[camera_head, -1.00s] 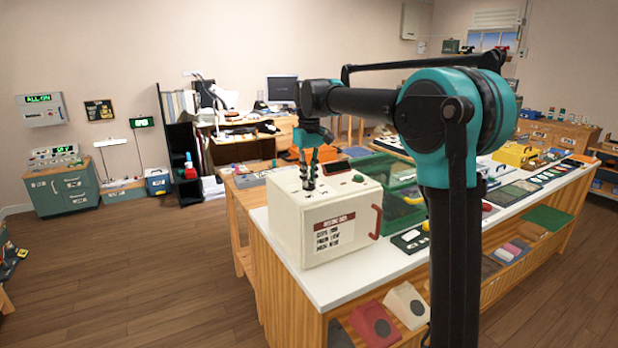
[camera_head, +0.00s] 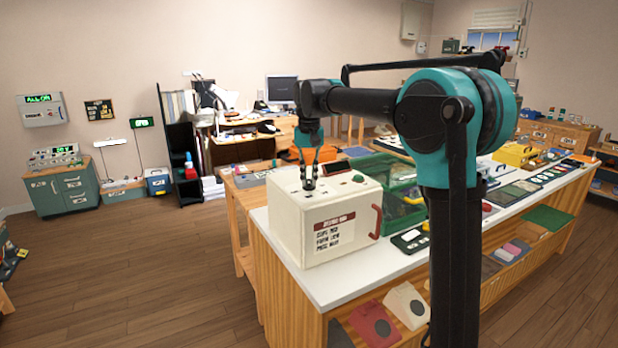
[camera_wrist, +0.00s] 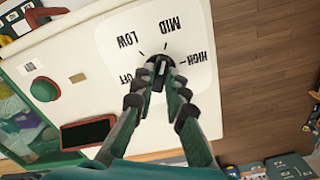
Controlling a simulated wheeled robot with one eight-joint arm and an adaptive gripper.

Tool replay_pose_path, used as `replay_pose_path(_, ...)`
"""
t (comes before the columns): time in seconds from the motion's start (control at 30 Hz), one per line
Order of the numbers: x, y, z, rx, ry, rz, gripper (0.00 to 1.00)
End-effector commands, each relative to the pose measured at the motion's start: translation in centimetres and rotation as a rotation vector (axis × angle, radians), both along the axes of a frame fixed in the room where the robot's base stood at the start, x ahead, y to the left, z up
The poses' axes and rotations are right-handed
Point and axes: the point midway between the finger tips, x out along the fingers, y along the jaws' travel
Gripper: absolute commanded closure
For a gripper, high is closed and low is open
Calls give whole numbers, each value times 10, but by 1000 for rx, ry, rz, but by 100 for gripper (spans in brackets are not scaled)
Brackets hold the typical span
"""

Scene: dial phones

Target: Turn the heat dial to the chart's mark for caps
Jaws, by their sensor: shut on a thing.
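The cream heat box (camera_head: 285,225) stands on the near end of the white counter. In the wrist view its top plate (camera_wrist: 118,50) carries the marks OFF, LOW, MID and HIGH around the dark heat dial (camera_wrist: 158,67). My gripper (camera_wrist: 158,82) points down from above with both fingers closed on the dial's knob. In the head view my gripper (camera_head: 308,184) is over the box top. The fingers partly cover the dial, and I cannot surely tell which mark it points to. A chart (camera_head: 334,232) with a dark red header is on the box front; its lines are too small to read surely.
On the box top are a green button (camera_wrist: 44,89) and a dark panel (camera_wrist: 88,134). A red handle (camera_head: 375,221) is on the box side. A green crate (camera_head: 398,205) stands close behind, and wooden floor (camera_wrist: 270,75) lies past the box edge.

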Motion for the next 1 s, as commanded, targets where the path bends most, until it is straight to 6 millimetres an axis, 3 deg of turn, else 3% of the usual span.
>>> replay_pose_path(0.37,1,0,0,1,-2,-3,100)
replay_pose_path(0.4,1,0,1,1,-2,-3,82)
replay_pose_path(0.53,1,0,0,0,-2,-3,66)
replay_pose_path(0.83,0,0,1,0,-1,-3,66)
replay_pose_path(1.0,0,0,16,0,-1,-3,66)
